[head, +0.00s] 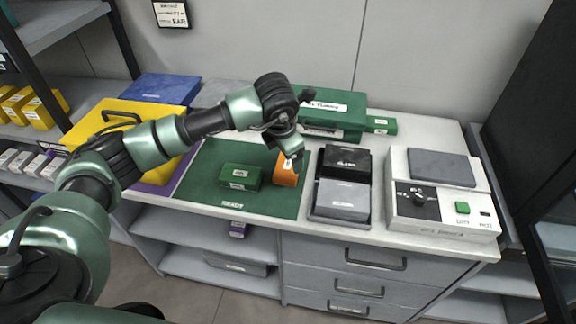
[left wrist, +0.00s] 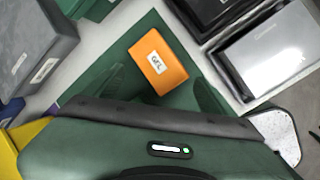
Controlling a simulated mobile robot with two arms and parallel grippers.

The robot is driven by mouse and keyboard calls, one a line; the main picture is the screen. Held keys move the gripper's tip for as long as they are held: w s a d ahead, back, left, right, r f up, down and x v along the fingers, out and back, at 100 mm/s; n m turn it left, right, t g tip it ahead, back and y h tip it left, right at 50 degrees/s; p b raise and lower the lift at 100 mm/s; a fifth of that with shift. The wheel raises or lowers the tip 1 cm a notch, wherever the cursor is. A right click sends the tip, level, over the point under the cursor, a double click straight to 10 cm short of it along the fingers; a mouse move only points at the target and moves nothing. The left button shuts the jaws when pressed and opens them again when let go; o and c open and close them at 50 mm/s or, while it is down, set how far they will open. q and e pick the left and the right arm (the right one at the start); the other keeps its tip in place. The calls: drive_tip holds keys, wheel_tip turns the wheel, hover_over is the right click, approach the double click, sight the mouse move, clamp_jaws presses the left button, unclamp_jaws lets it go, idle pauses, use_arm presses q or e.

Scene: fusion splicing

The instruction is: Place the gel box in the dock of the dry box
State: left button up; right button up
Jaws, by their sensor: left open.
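The gel box (head: 285,178) is a small orange block with a white label, on the green mat (head: 215,158). In the left wrist view the gel box (left wrist: 157,60) shows its "GEL" label. My left gripper (head: 293,160) is over the gel box and partly covers it in the head view. The left wrist view shows the fingers (left wrist: 155,95) spread, with the box ahead between them and not gripped. A white unit (head: 440,205) with a knob, a green button and a grey top panel stands at the right; its lettering is too small to read, so I cannot confirm it is the dry box.
A green box (head: 241,177) lies left of the gel box on the mat. A black and grey tray (head: 341,213) stands between mat and white unit. A large green case (head: 335,103) is behind, a yellow case (head: 97,120) at left. The mat's front is clear.

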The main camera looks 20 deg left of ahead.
sight(288, 165)
use_arm(q)
drive_tip(key=n, duration=0.7)
drive_tip(key=shift+f, duration=0.4)
drive_tip(key=shift+w+f+n+p, duration=0.15)
drive_tip(key=shift+n+p, duration=0.15)
drive_tip(key=shift+n, duration=0.9)
drive_tip(key=shift+f, duration=0.2)
drive_tip(key=p+x, duration=0.1)
drive_tip(key=x, duration=0.1)
drive_tip(key=p+x, duration=0.1)
drive_tip(key=x, duration=0.1)
drive_tip(key=p+x, duration=0.1)
drive_tip(key=x, duration=0.1)
drive_tip(key=shift+w+a+f, duration=0.3)
drive_tip(key=shift+w+a, duration=0.05)
drive_tip(key=shift+a, duration=0.05)
drive_tip(key=shift+w+f, duration=0.15)
drive_tip(key=shift+f, duration=0.15)
drive_tip(key=shift+f+b, duration=0.2)
drive_tip(key=shift+b, duration=0.3)
drive_tip(key=c, duration=1.8)
